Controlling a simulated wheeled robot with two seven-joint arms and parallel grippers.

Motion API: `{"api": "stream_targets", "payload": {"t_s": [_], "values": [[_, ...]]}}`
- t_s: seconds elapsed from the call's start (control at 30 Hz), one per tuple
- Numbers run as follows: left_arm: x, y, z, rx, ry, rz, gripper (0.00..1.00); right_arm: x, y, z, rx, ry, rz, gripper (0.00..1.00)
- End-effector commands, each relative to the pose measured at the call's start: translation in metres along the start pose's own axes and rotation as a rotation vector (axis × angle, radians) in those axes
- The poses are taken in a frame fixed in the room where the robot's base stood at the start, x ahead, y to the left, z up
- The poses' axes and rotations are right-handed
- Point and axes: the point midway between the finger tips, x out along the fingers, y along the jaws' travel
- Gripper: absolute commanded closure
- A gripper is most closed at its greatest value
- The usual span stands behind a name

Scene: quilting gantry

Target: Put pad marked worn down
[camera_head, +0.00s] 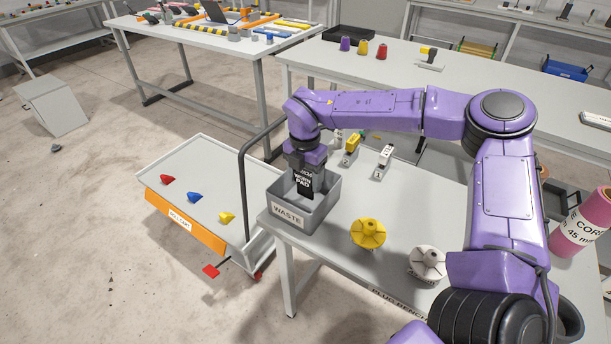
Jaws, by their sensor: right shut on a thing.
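The black pad (304,184) has white lettering that appears to read "WORN PAD". My right gripper (304,168) points down and is shut on the pad's upper end. The pad hangs upright over the grey bin (287,217) labelled "WASTE", and its lower part shows against the inside of the bin. I cannot tell whether it touches the bin floor. The bin stands at the left corner of the grey bench (330,260). My left gripper is not in view.
A yellow knob-like part (368,233) and a white one (427,263) stand on the bench right of the bin. Small devices (384,160) stand behind. A cart (205,185) with small coloured pieces is at left. A pink roll (585,225) is at the right edge.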

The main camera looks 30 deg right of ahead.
Motion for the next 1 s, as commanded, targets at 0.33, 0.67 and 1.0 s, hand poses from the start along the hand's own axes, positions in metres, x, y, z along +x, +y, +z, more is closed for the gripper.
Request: {"api": "stream_targets", "payload": {"t_s": [0.33,0.67,1.0], "values": [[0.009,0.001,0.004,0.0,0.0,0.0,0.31,0.012,0.0,0.0,0.0,0.0,0.0,0.83],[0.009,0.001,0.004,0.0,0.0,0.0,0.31,0.011,0.0,0.0,0.0,0.0,0.0,0.09],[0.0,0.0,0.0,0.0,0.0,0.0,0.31,-0.011,0.001,0.0,0.002,-0.002,0.003,0.09]]}}
